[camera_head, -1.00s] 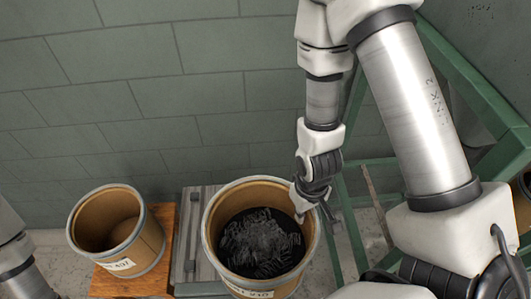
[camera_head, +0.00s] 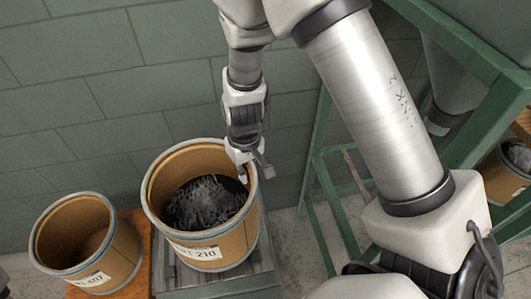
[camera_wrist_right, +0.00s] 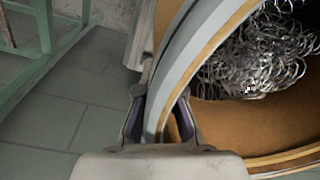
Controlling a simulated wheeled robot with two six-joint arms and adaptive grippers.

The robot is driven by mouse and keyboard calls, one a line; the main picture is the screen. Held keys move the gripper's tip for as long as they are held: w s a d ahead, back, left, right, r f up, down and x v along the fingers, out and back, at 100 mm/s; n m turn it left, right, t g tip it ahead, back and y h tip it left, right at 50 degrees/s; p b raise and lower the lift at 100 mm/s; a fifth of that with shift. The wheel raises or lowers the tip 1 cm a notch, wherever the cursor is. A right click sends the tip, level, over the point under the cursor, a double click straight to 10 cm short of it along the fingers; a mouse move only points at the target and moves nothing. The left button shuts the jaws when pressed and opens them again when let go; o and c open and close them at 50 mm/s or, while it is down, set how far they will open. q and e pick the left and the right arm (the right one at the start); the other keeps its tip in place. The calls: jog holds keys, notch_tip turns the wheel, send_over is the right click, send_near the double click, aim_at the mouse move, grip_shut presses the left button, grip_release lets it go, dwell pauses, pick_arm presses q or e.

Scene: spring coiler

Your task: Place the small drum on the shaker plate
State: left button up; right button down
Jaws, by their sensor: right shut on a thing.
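A tan drum with a grey rim (camera_head: 208,248), labelled "210", holds a heap of dark metal coils. My right gripper (camera_head: 248,172) is shut on the right side of its rim. In the right wrist view the fingers (camera_wrist_right: 162,122) straddle the drum's grey rim (camera_wrist_right: 180,65), with the coils inside at upper right. The drum is over the grey shaker plate (camera_head: 262,272), which shows below and right of it. I cannot tell whether the drum's base touches the plate. My left gripper is not in view.
An empty tan drum (camera_head: 118,255) stands at left on a wooden board (camera_head: 136,218). A green metal frame (camera_head: 330,200) stands at right, with a grey hopper (camera_head: 455,75) and another drum of coils (camera_head: 505,180) beyond. A tiled wall is behind.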

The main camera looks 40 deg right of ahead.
jog(key=shift+w+a+f+p, duration=0.25)
jog(key=shift+w+f, duration=0.7)
jog(key=shift+w+a+f+p, duration=0.2)
jog(key=shift+w+f, duration=0.7)
jog(key=shift+f, duration=0.05)
jog(key=shift+f, duration=0.1)
jog(key=c, duration=1.3)
grip_release()
notch_tip(320, 180, up, 12)
jog(key=shift+d+r+b, duration=0.1)
jog(key=shift+d+b, duration=0.05)
jog(key=shift+b, duration=0.15)
